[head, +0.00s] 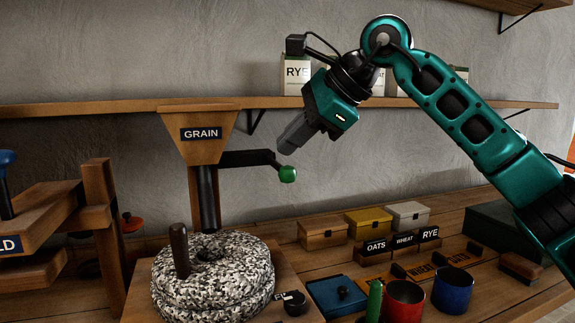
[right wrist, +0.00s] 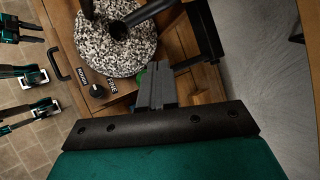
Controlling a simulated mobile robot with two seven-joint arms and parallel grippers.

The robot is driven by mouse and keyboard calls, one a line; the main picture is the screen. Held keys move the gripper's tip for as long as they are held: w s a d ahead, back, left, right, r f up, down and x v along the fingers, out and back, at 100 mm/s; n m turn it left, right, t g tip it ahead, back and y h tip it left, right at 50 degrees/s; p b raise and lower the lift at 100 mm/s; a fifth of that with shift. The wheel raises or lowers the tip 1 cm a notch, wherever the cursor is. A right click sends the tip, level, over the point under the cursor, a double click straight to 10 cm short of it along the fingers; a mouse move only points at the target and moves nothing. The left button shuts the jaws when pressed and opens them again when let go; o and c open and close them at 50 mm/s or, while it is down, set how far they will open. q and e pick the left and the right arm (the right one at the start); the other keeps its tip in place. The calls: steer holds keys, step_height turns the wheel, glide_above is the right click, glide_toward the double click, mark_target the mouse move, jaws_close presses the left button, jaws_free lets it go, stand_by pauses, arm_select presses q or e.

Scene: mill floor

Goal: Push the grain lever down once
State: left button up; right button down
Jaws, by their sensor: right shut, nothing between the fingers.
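The grain lever is a black arm (head: 245,158) reaching right from the post under the wooden hopper (head: 208,150) labelled GRAIN. It ends in a green knob (head: 287,174) that hangs slightly below the arm. My right gripper (head: 283,148) is shut and empty, pointing down and left, a little above the knob with a gap in the head view. In the right wrist view the shut fingers (right wrist: 157,84) cover most of the knob; only a green sliver (right wrist: 140,77) shows beside them. My left gripper is not in the head view.
A speckled millstone (head: 212,278) with an upright handle (head: 179,250) stands below the hopper. Small boxes (head: 322,233), a red cup (head: 402,300) and a blue cup (head: 452,289) stand on the bench to the right. A wall shelf (head: 270,103) runs behind my right arm.

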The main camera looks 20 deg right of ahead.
mark_target(294, 170)
steer(key=shift+f, duration=0.2)
steer(key=shift+f, duration=0.25)
steer(key=shift+f+b, duration=1.8)
steer(key=shift+f, duration=0.6)
stand_by(1.8)
steer(key=shift+r, duration=0.15)
stand_by(0.4)
steer(key=shift+r+p, duration=2.55)
steer(key=shift+r, duration=0.15)
step_height(294, 170, up, 5)
steer(key=p, duration=0.4)
steer(key=shift+p, duration=0.3)
